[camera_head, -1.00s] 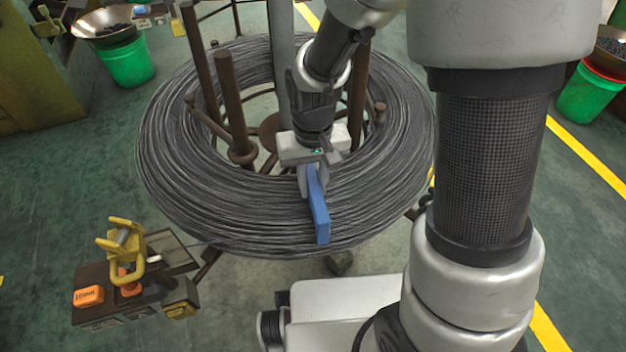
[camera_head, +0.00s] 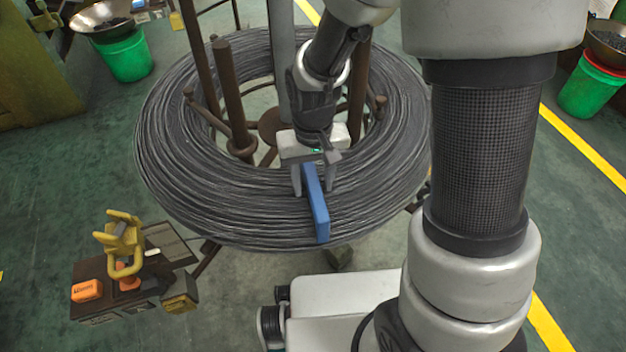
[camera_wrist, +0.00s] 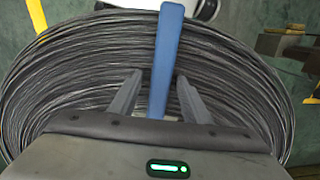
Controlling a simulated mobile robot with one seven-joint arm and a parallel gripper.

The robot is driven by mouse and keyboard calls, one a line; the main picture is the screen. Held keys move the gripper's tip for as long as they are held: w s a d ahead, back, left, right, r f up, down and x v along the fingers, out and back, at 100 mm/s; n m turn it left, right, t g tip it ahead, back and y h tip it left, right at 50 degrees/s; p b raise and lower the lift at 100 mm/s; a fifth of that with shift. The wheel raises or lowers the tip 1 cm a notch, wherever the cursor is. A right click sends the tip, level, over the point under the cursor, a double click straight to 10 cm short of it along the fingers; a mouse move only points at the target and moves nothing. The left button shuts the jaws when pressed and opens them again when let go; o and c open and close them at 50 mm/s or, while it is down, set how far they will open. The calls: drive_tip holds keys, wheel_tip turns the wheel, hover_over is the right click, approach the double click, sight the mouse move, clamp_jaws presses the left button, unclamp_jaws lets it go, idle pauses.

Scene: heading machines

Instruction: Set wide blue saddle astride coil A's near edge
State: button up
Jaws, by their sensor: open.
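The blue saddle (camera_head: 318,210) lies across the near side of the wire coil (camera_head: 215,215), its long bar running from the inner side toward the outer edge. Its outer end reaches the coil's near rim. My gripper (camera_head: 313,190) is open, with one finger on each side of the saddle's inner part. In the wrist view the saddle (camera_wrist: 166,60) runs between the two spread fingers (camera_wrist: 156,92), and a gap shows on each side. Whether its legs hang down both faces of the coil is hidden.
Brown posts (camera_head: 232,95) of the coil stand rise inside the coil. A dark tool bench (camera_head: 100,300) with a yellow clamp (camera_head: 122,245) and an orange box (camera_head: 87,290) stands at lower left. Green buckets (camera_head: 125,58) stand farther back.

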wheel_tip(320, 180, up, 24)
drive_tip(key=p, duration=1.2)
drive_tip(key=shift+r, duration=0.25)
drive_tip(key=shift+s, duration=0.1)
